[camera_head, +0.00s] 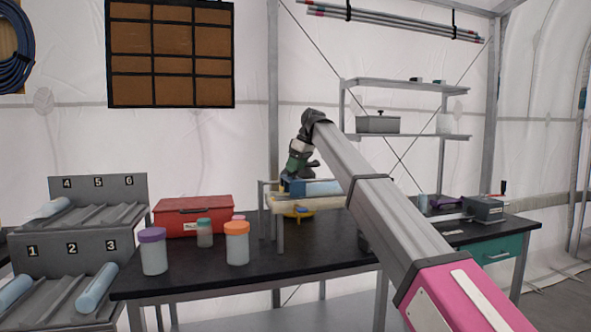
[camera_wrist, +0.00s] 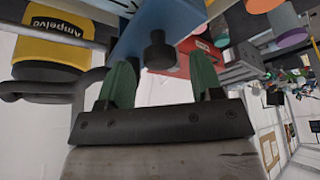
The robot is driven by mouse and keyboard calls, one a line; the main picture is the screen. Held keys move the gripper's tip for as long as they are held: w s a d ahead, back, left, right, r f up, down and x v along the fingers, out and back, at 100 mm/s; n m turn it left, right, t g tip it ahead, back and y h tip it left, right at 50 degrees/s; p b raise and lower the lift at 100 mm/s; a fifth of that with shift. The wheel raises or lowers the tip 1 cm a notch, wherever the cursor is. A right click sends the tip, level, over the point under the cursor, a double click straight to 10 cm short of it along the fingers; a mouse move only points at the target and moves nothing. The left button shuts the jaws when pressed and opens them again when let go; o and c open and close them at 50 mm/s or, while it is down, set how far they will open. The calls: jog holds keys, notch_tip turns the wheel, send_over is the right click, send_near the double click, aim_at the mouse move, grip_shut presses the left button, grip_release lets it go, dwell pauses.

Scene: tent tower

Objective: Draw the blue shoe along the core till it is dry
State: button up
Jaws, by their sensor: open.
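The blue shoe (camera_head: 291,187) sits on the near left end of the core (camera_head: 320,187), which lies level in a metal stand on the black bench. The core looks pale blue on top, with a cream length below and in front. The blue shoe (camera_wrist: 150,25) also fills the upper middle of the wrist view, with a black knob (camera_wrist: 158,52) facing me. My gripper (camera_head: 303,166) is just above the shoe. In the wrist view my gripper (camera_wrist: 161,62) is open, its green fingers apart on either side of the knob. I cannot tell whether they touch it.
A red box (camera_head: 193,215), a purple-lidded jar (camera_head: 153,252) and an orange-lidded jar (camera_head: 237,244) stand left of the stand. A numbered rack (camera_head: 72,248) holds pale blue cylinders. A yellow item (camera_head: 298,213) lies under the core. A cranked grey device (camera_head: 484,208) stands right.

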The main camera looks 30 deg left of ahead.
jog(key=shift+a+f, duration=0.25)
jog(key=shift+f, duration=0.35)
grip_shut()
jog(key=shift+s+a, duration=0.6)
jog(key=shift+s, duration=0.15)
grip_release()
jog(key=shift+s, duration=0.1)
jog(key=shift+r, duration=0.1)
jog(key=v, duration=1)
jog(key=shift+r, duration=0.3)
